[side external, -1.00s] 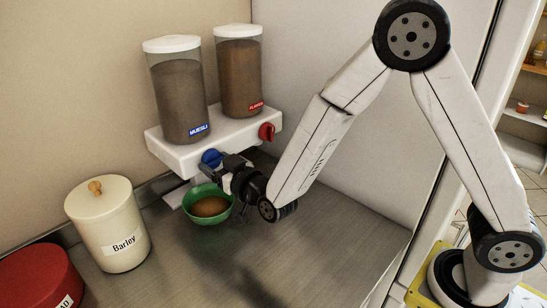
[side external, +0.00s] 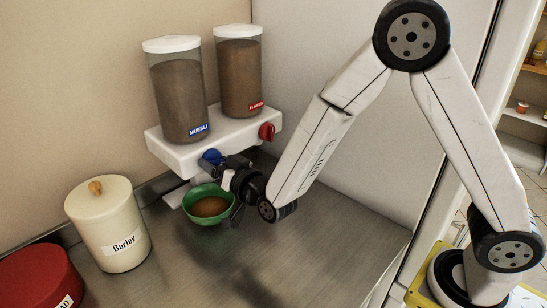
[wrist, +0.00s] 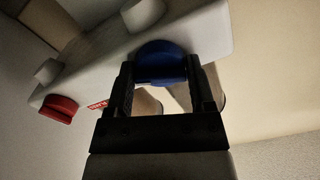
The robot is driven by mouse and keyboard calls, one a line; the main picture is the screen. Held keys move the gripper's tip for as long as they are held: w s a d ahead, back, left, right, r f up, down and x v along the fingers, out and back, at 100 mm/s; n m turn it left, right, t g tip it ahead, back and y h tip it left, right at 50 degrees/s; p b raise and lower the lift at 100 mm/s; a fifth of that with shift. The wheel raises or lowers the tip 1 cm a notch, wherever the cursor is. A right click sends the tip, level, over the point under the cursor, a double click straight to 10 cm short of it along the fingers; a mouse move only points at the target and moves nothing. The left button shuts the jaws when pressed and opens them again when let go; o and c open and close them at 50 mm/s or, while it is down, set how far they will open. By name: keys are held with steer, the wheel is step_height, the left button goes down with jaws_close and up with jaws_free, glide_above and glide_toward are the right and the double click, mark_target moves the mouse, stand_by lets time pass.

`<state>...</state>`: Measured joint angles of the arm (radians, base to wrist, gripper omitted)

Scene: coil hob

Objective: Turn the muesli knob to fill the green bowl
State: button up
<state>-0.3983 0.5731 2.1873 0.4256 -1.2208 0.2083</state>
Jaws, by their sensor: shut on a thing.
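The blue muesli knob (side external: 212,157) is on the front of the white dispenser, below the container labelled MUESLI (side external: 180,97). My gripper (side external: 222,163) is at this knob and shut on it. In the wrist view the blue knob (wrist: 160,62) sits between the two fingers of my gripper (wrist: 162,84). The green bowl (side external: 188,204) stands under the muesli outlet, with brown contents (side external: 209,207) in it. My gripper hides part of the knob and of the bowl's far rim in the side view.
A red knob (side external: 267,132) is on the dispenser (side external: 165,152) to the right, under a second container (side external: 239,75). A cream Barley canister (side external: 108,225) and a red canister (side external: 38,278) stand at the left. The metal counter (side external: 310,235) is clear at the front right.

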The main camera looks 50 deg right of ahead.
steer(key=m, duration=1.3)
steer(key=shift+r, duration=0.1)
steer(key=shift+m, duration=0.4)
steer(key=o, duration=1.2)
steer(key=shift+s+a, duration=0.1)
steer(key=shift+s, duration=0.05)
steer(key=shift+s, duration=3.8)
steer(key=shift+w, duration=0.1)
